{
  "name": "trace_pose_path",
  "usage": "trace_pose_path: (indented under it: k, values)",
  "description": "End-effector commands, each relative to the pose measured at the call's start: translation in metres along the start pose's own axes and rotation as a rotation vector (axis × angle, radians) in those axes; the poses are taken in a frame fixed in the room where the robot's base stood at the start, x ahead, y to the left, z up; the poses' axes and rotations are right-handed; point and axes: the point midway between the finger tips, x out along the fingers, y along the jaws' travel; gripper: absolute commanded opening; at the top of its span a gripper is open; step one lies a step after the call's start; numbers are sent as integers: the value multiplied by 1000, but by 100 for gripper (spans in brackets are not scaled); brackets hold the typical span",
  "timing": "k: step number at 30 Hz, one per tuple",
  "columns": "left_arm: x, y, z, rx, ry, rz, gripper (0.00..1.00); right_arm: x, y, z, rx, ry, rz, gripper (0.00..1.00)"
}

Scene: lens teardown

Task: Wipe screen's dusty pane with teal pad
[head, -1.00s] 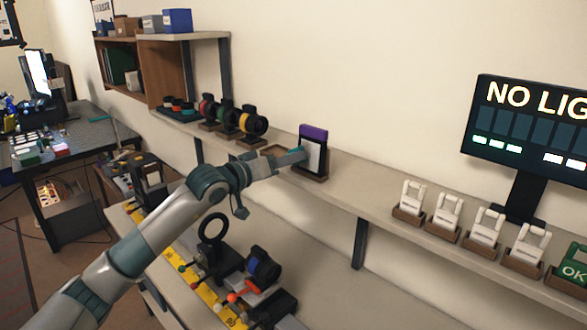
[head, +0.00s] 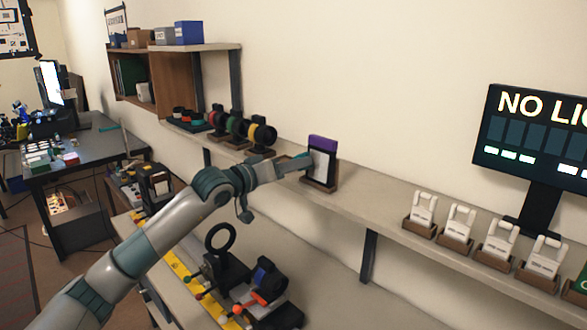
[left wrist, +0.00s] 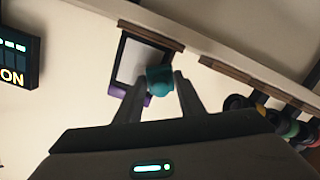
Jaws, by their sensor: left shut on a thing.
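The screen (head: 322,143) is a small upright dark frame with a purple top edge and a pale pane (head: 320,166), standing on the wall shelf. It also shows upside down in the left wrist view (left wrist: 144,44), with its pane (left wrist: 131,60) partly hidden by the pad and a finger. My left gripper (head: 298,163) is at the screen's left side, shut on the teal pad (left wrist: 160,80), which sits between its fingertips. The pad overlaps the pane's lower corner in the wrist view. I cannot tell whether it touches. Dust on the pane is too small to make out. My right gripper is not in view.
Ring-shaped lens parts on stands (head: 262,136) line the shelf left of the screen. White-handled blocks in brown holders (head: 460,223) and a dark display (head: 535,145) stand to the right. Below, the bench (head: 330,270) holds a black ring stand (head: 222,262). Bare shelf (head: 375,195) lies right of the screen.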

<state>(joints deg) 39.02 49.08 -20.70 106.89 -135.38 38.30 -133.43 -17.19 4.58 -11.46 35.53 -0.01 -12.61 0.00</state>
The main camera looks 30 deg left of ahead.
Motion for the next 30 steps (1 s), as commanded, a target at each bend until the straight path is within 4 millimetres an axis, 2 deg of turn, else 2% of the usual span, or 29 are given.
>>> trace_pose_path:
  k: [8,21,30]
  values:
    - [0,6,2,0,2,4,14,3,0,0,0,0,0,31]
    - [-2,31,18,1,2,3,14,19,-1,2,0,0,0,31]
    - [-2,36,19,-1,2,2,14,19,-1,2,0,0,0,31]
